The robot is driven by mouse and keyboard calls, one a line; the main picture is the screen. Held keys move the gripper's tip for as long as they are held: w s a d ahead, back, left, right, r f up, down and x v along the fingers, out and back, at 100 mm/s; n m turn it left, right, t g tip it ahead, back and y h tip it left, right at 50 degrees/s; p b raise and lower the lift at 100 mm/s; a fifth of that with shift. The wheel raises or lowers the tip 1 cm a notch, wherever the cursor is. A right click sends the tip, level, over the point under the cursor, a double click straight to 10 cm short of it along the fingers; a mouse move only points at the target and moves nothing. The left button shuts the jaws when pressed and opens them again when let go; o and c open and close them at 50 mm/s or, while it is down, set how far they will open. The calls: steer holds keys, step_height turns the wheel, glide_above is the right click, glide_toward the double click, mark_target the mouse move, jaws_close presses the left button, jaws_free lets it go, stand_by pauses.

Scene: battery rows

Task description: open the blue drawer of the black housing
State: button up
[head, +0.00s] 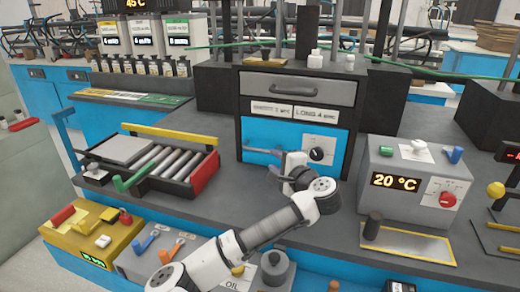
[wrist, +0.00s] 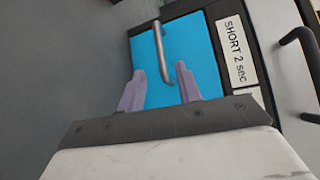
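The black housing (head: 241,112) stands on the grey bench in the middle of the head view. Its lower front is the blue drawer (head: 325,133), which looks closed. A metal bar handle (wrist: 162,50) runs across the blue front; in the head view the handle (head: 263,151) is partly covered by my arm. My gripper (wrist: 160,70) is open, with its two purple-grey fingers apart. In the wrist view part of the handle shows between the fingertips, nearer the right finger; contact cannot be told. In the head view my arm's end hides the fingers.
A grey drawer (head: 297,89) with a dark handle is above the blue one. A black knob (head: 317,154) is on the blue front's right. A roller tray (head: 205,175) stands left, and a grey box with a 20 °C display (head: 395,183) right.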

mark_target(260, 150)
steer(key=p+x, duration=0.2)
steer(key=x, duration=0.8)
steer(key=shift+w+a, duration=0.1)
steer(key=shift+w, duration=0.05)
jaws_close()
